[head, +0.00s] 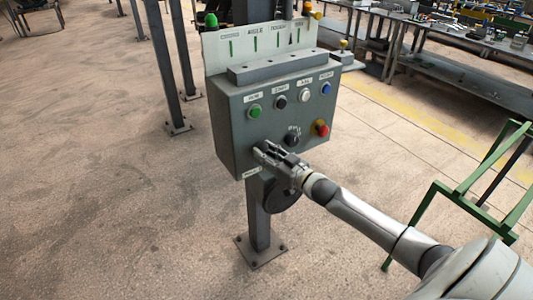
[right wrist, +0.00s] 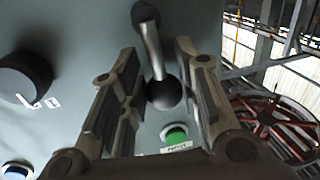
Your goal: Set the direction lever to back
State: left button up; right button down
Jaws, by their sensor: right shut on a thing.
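The direction lever (right wrist: 152,50) shows in the right wrist view as a metal rod with a dark ball at each end. It is on the face of the grey control box (head: 232,140). My right gripper (head: 264,150) is at the lower left of the box face and hides the lever in the head view. In the right wrist view my right gripper (right wrist: 160,95) has its fingers on either side of the lever's near ball and is shut on the lever. My left gripper is not in view.
The box face carries a green button (head: 254,112), a black one (head: 280,102), a white one (head: 304,95) and a blue one (head: 326,88). A red button (head: 321,128) and black rotary knob (head: 292,138) are below. A green frame (head: 462,188) stands at the right.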

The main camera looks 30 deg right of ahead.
jog(key=shift+a+r+n+p, duration=0.1)
jog(key=shift+a+n+p, duration=0.2)
jog(key=shift+n, duration=0.3)
jog(key=shift+a+n+p, duration=0.2)
jog(key=shift+n+p, duration=0.15)
jog(key=shift+n, duration=0.25)
jog(key=shift+a+f+n+g+p, duration=0.15)
jog(key=shift+a+n+p, duration=0.1)
jog(key=shift+n, duration=0.35)
jog(key=shift+a+f+n+g+p, duration=0.15)
jog(key=shift+a+n+p, duration=0.1)
jog(key=shift+n, duration=0.35)
jog(key=shift+a+f+n+h, duration=0.1)
jog(key=shift+a+n+h, duration=0.1)
jog(key=shift+n+h, duration=0.3)
jog(key=c, duration=1.1)
grip_release()
jog(key=shift+f, duration=0.1)
jog(key=shift+s, duration=0.1)
jog(key=s, duration=0.4)
jog(key=s+d+r, duration=0.1)
jog(key=s, duration=0.6)
jog(key=shift+s+d+r, duration=0.2)
jog(key=shift+s+d, duration=0.1)
jog(key=shift+d, duration=0.1)
